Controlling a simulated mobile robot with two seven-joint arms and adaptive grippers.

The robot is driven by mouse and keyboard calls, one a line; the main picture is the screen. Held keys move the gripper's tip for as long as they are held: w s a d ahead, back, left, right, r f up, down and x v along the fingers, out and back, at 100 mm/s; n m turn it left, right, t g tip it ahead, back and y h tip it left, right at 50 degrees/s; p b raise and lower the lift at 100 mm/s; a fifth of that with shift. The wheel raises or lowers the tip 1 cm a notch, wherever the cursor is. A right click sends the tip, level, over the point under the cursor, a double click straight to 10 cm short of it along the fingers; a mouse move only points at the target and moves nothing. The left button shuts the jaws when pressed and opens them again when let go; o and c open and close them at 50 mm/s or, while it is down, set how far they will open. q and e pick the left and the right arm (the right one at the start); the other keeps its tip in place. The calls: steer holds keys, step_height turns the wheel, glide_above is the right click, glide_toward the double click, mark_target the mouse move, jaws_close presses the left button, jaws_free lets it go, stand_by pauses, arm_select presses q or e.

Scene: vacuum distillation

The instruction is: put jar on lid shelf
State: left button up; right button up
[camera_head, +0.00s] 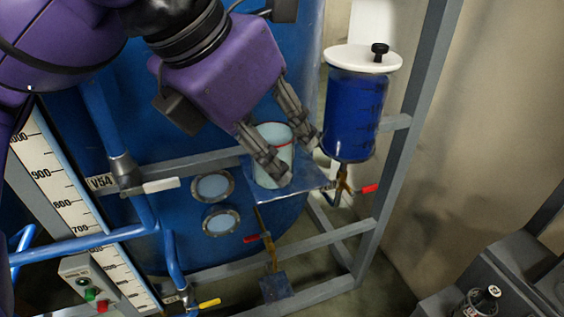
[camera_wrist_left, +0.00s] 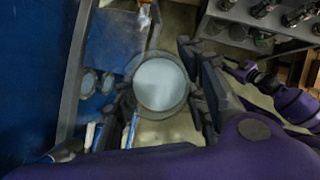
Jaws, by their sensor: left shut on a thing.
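My left gripper (camera_head: 280,147) is shut on a pale, see-through jar (camera_head: 273,134) with a red mark near its rim. In the left wrist view the jar (camera_wrist_left: 160,84) shows its round pale top between the fingers (camera_wrist_left: 160,100). A flat metal shelf plate (camera_head: 314,178) on the blue-grey frame shows behind and below the jar. Whether the jar touches the plate is hidden. My right arm (camera_wrist_left: 290,101) shows dimly at the right of the wrist view; its fingers are unclear.
A blue-filled vessel (camera_head: 352,112) with a white lid (camera_head: 363,59) and black knob stands right of the gripper. Red-handled valves (camera_head: 368,188) are below. A frame post (camera_head: 405,140) rises at the right. A grey rack (camera_head: 510,275) stands lower right.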

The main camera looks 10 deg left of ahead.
arm_select(q)
steer(key=w+a+f, duration=0.2)
steer(key=w+f, duration=0.1)
steer(key=w, duration=0.5)
steer(key=shift+a+f, duration=0.2)
steer(key=shift+f, duration=0.2)
steer(key=w+f, duration=0.2)
steer(key=w+a+f, duration=0.1)
steer(key=w+f, duration=0.1)
steer(key=f, duration=0.1)
steer(key=shift+w+a, duration=0.1)
steer(key=shift+w, duration=0.1)
steer(key=shift+c, duration=0.2)
steer(key=f, duration=0.3)
steer(key=shift+w+a+f, duration=0.1)
steer(key=shift+w+f, duration=0.25)
steer(key=shift+f, duration=0.1)
steer(key=shift+f, duration=0.1)
steer(key=o, duration=1.4)
steer(key=shift+c, duration=0.2)
